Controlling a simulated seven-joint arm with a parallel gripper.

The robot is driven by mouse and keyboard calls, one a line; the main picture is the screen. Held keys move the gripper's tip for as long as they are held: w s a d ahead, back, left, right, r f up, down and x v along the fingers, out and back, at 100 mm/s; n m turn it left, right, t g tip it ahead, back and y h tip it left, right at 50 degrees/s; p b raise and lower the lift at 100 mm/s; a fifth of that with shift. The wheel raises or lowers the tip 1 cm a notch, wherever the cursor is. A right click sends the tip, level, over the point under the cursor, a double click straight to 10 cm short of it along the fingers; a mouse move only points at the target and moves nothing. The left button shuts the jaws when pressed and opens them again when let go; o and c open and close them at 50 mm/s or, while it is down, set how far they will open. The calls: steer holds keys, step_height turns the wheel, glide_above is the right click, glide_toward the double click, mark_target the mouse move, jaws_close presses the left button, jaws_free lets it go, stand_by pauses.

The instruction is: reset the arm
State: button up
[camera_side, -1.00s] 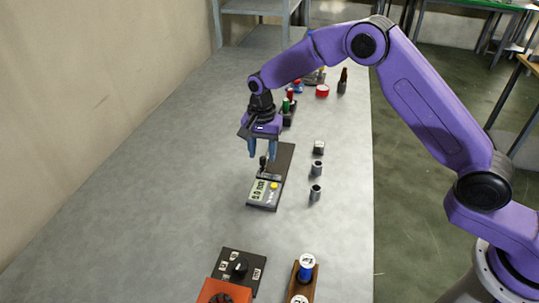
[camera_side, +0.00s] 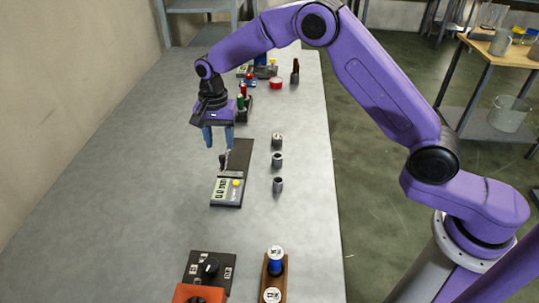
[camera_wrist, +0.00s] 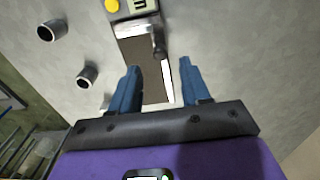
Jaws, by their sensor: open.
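My gripper (camera_side: 218,137) is open and empty, with its two blue fingers pointing down. It hangs above the dark flat device (camera_side: 238,160) with a display and a yellow button, near the device's small black lever (camera_side: 223,160). In the wrist view my gripper (camera_wrist: 160,85) shows with its blue fingers spread apart over the device's dark plate (camera_wrist: 143,60). The lever (camera_wrist: 159,50) stands beyond the fingertips there. I see no contact between the fingers and the device.
Small metal cylinders (camera_side: 277,160) stand right of the device. At the front are a black panel with a knob (camera_side: 210,266), an orange box (camera_side: 200,295) and a wooden rack (camera_side: 285,285). Bottles and a red-rimmed dish (camera_side: 276,83) stand farther back. The table's left side is clear.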

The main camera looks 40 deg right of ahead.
steer(key=s+d+r+n, duration=0.1)
steer(key=s+r+n, duration=0.35)
steer(key=s, duration=0.35)
steer(key=s+d+r+n, duration=0.1)
steer(key=s+r+n, duration=0.4)
steer(key=s, duration=0.4)
steer(key=s+d+n, duration=0.6)
steer(key=s+d, duration=0.1)
steer(key=s, duration=0.4)
steer(key=s+d+n, duration=0.6)
steer(key=s+d, duration=0.1)
steer(key=s, duration=0.5)
steer(key=shift+r, duration=0.15)
steer(key=shift+d, duration=0.1)
